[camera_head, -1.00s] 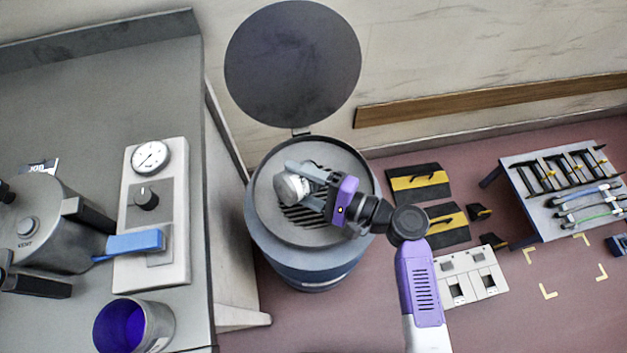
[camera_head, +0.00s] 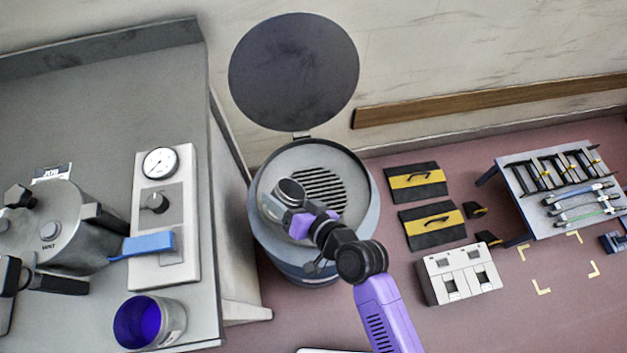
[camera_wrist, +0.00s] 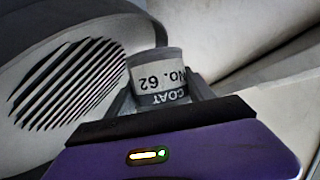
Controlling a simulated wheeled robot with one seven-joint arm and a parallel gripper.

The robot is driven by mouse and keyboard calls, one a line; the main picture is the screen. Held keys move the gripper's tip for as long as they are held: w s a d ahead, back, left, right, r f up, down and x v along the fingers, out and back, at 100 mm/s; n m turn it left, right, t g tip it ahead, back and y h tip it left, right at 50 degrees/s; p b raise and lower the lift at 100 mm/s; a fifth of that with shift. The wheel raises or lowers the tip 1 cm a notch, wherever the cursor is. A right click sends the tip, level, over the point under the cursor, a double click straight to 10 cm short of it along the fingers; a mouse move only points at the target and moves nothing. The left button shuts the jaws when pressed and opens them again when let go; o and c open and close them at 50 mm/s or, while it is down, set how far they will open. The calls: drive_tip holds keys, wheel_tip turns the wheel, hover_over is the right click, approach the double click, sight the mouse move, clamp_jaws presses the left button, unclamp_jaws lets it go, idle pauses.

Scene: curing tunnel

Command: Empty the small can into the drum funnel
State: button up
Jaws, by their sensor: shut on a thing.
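The small can (camera_wrist: 160,78) is light grey with a dark band and a label reading "COAT" and "No. 62", upside down in the wrist view. My gripper (camera_wrist: 163,97) is shut on it. In the head view the can (camera_head: 288,191) shows its round end to the camera, over the left part of the drum funnel. The drum funnel (camera_head: 345,165) is a wide grey bowl with a slotted grate (camera_head: 322,188) on a blue-grey drum, its round dark lid (camera_head: 293,70) standing open behind. The can's contents cannot be seen.
A grey bench (camera_head: 100,110) on the left carries a lidded pot (camera_head: 70,235), a gauge panel (camera_head: 160,255) and a cup with blue-purple inside (camera_head: 172,318). Black-yellow plates (camera_head: 415,182), a white box (camera_head: 440,290) and a rack (camera_head: 520,175) stand on the right.

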sight(267, 213)
drive_tip(key=r+n+p, duration=0.1)
drive_tip(key=p, duration=0.1)
drive_tip(key=s+a+r+n+t+h+p, duration=0.1)
drive_tip(key=p, duration=0.1)
drive_tip(key=shift+s+a, duration=0.25)
drive_tip(key=shift+a, duration=0.05)
drive_tip(key=p, duration=0.2)
drive_tip(key=s+a+n+t+h+p, duration=0.1)
drive_tip(key=p, duration=0.2)
drive_tip(key=shift+r+n, duration=0.3)
drive_tip(key=b, duration=0.1)
drive_tip(key=f+b, duration=0.1)
drive_tip(key=shift+s+a+f+n+t+h+b, duration=0.1)
drive_tip(key=shift+s+a+n+t+h+b, duration=0.2)
drive_tip(key=shift+n+t, duration=0.1)
drive_tip(key=shift+s+a+b, duration=0.1)
drive_tip(key=shift+a+b, duration=0.05)
drive_tip(key=shift+b, duration=0.35)
